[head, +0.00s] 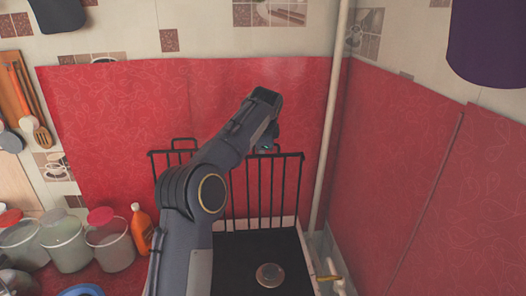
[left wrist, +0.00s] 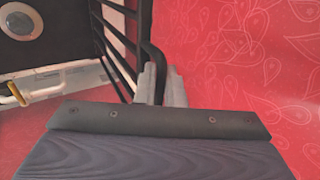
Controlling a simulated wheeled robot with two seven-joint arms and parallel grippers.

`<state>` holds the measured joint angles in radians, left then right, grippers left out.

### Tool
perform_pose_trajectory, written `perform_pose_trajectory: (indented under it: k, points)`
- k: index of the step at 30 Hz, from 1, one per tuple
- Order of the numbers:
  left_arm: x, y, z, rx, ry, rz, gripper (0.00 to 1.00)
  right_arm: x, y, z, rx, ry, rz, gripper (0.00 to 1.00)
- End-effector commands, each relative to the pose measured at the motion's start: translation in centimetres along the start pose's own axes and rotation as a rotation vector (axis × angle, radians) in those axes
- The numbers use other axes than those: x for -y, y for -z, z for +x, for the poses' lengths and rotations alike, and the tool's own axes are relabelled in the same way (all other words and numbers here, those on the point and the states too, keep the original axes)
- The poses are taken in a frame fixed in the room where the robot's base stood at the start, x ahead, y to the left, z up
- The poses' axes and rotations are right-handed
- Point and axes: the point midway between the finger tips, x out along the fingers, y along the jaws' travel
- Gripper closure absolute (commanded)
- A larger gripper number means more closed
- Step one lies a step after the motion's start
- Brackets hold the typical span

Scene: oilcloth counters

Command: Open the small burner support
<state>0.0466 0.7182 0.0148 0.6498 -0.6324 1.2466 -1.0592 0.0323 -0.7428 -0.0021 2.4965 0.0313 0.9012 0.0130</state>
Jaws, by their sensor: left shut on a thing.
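The small burner support (head: 287,190) is a black wire grate. It stands about upright at the back of the black stove top (head: 232,250), against the red wall covering. My left arm crosses in front of it and hides part of its middle. In the left wrist view the grate's bars (left wrist: 147,28) run down to my left gripper (left wrist: 160,82). Its grey fingers are shut on a curved black bar at the grate's edge. In the head view the fingertips are mostly hidden behind my wrist. My right gripper is not in view.
A round burner (head: 269,275) sits uncovered on the stove top. A white pipe (head: 329,120) rises at the right of the grate, near the corner. Lidded buckets (head: 64,243) and an orange bottle (head: 140,230) stand to the left. A yellow-handled valve (head: 328,278) is at the right.

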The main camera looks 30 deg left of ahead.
Motion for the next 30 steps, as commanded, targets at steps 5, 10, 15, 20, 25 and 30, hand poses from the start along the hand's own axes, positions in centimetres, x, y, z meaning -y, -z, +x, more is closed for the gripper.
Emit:
perform_pose_trajectory:
  k: [5, 10, 15, 20, 25, 30]
  points:
    - [0.83, -0.02, 0.77, 0.003, -0.003, -0.003, 1.00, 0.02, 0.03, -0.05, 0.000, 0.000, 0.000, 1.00]
    - [1.16, -0.01, 0.99, 0.003, -0.003, -0.001, 1.00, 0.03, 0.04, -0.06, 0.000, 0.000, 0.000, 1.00]
    - [1.22, -0.03, 1.00, 0.003, -0.002, -0.002, 1.00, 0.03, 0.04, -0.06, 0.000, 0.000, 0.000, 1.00]
    - [1.21, -0.04, 0.99, 0.003, -0.003, -0.002, 1.00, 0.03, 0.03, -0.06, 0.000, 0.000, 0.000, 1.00]
    - [1.20, -0.04, 0.98, 0.003, -0.003, -0.001, 0.87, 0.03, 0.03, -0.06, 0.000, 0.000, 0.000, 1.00]
    - [1.22, -0.01, 0.72, 0.002, -0.002, -0.001, 0.87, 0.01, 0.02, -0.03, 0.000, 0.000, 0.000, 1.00]
